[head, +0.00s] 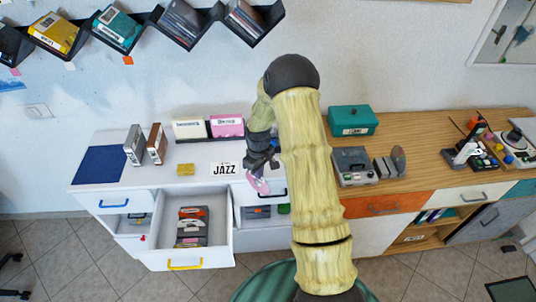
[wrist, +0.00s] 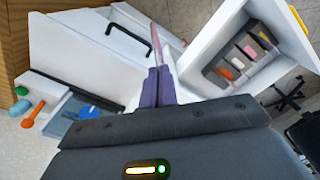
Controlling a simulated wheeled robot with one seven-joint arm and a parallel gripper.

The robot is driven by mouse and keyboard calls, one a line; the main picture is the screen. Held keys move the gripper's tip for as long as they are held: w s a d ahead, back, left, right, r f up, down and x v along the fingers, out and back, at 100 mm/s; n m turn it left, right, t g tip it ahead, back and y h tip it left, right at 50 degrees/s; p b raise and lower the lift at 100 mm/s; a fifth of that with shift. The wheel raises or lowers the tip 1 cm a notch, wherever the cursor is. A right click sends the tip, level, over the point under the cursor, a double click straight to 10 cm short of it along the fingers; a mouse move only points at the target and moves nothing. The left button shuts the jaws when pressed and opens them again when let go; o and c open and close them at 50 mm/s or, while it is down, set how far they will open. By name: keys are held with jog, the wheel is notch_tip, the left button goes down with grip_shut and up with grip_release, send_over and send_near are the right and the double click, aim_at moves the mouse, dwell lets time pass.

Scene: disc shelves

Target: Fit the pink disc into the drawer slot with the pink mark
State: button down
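The pink disc (head: 258,184) hangs below my gripper (head: 262,162) in the head view, over the front edge of the white cabinet, right of the open drawer. In the wrist view the purple fingers of my gripper (wrist: 158,86) are closed together, and the pink disc (wrist: 155,42) shows edge-on as a thin strip beyond their tips. The open white drawer (head: 225,236) holds a dark slotted rack (head: 192,228). The rack (wrist: 215,79) also shows in the wrist view with several coloured marks. The disc is outside the drawer.
A black drawer handle (wrist: 78,62) and a lower compartment with colourful items (wrist: 85,112) are left of the fingers in the wrist view.

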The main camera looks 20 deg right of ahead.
jog(key=s+a+f+m, duration=0.5)
jog(key=s+f+m, duration=0.1)
jog(key=shift+s+a+b, duration=0.2)
jog(key=shift+s+b, duration=0.2)
